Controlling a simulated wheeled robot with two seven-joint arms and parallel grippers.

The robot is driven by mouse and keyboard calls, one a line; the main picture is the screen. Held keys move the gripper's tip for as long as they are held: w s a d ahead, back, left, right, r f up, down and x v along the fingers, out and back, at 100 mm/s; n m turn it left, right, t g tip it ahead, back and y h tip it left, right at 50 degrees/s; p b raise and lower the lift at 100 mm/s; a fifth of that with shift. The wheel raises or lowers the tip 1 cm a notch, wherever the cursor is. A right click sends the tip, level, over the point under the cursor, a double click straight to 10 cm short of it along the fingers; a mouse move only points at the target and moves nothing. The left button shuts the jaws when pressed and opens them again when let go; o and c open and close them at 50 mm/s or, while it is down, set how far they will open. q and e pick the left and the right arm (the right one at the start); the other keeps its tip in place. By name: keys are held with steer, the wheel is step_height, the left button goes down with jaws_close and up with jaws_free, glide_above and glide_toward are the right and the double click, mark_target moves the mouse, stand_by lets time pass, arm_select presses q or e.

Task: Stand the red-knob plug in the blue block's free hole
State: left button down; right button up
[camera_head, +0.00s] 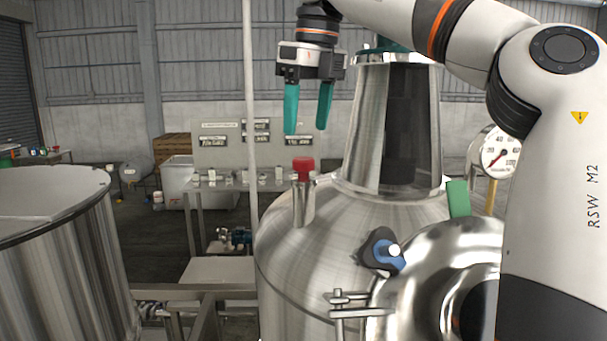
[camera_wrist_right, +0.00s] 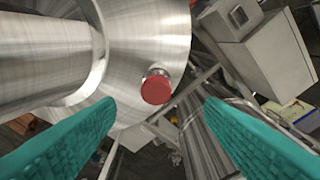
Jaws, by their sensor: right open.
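The red-knob plug (camera_head: 303,166) stands upright in a short metal nozzle on the shoulder of the steel tank. In the right wrist view its round red top (camera_wrist_right: 155,90) lies between my two fingers. My right gripper (camera_head: 306,130) is open and empty, pointing down above the red knob without touching it. A dark fitting with a blue part (camera_head: 386,252) and a white round end sits on the tank's front. I cannot tell whether this is the blue block, and no free hole can be made out. My left gripper is not in view.
The steel tank (camera_head: 290,262) has a tall neck close beside my right gripper. A thin upright pole (camera_head: 250,90) stands left of it. A pressure gauge (camera_head: 500,152) and a green piece (camera_head: 459,198) are on the right. Another steel vessel (camera_head: 60,270) stands at left.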

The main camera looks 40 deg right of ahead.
mark_target(304, 158)
step_height(304, 158, down, 3)
steer(key=shift+w+r, duration=0.1)
steer(key=shift+r, duration=0.1)
steer(key=shift+w+d+f, duration=0.15)
steer(key=shift+w+f, duration=0.15)
steer(key=shift+f, duration=0.25)
steer(key=shift+w+d+f+p, duration=0.15)
steer(key=shift+f+p, duration=0.1)
steer(key=shift+f, duration=0.95)
steer(key=shift+w+a+f+p, duration=0.1)
steer(key=shift+f+p, duration=0.15)
steer(key=shift+f, duration=0.9)
steer(key=c, duration=1.1)
steer(key=shift+r, duration=0.15)
